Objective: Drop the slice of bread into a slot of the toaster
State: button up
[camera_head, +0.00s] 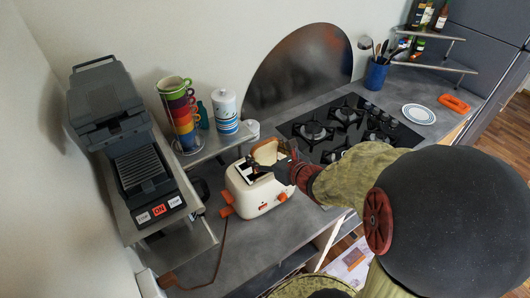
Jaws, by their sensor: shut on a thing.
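The toaster (254,199) is white with orange knobs and feet and stands on the grey counter left of the stove. Its dark slots face up. The slice of bread (265,152) is pale with a brown crust and stands upright over the far side of the toaster top. My gripper (283,166) is shut on the slice of bread at its right side, close above the toaster. Whether the bread's lower edge is inside a slot or just above it I cannot tell, as the gripper's dark fingers hide part of it.
A black gas stove (345,125) lies right of the toaster. A stack of coloured mugs (181,112) and a white-blue canister (225,112) stand on a shelf behind it. A grey appliance (125,140) is at left. The toaster's cord (221,245) runs across the counter, which is clear in front.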

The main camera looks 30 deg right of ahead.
aim_at(266, 164)
jog(key=shift+f+b, duration=2.05)
jog(key=shift+f, duration=0.2)
jog(key=shift+f+b, duration=0.35)
jog(key=shift+b, duration=0.1)
jog(key=o, duration=1.1)
jog(key=shift+o, duration=0.2)
jog(key=shift+r, duration=0.1)
jog(key=shift+r+p, duration=2.55)
jog(key=shift+r, duration=0.9)
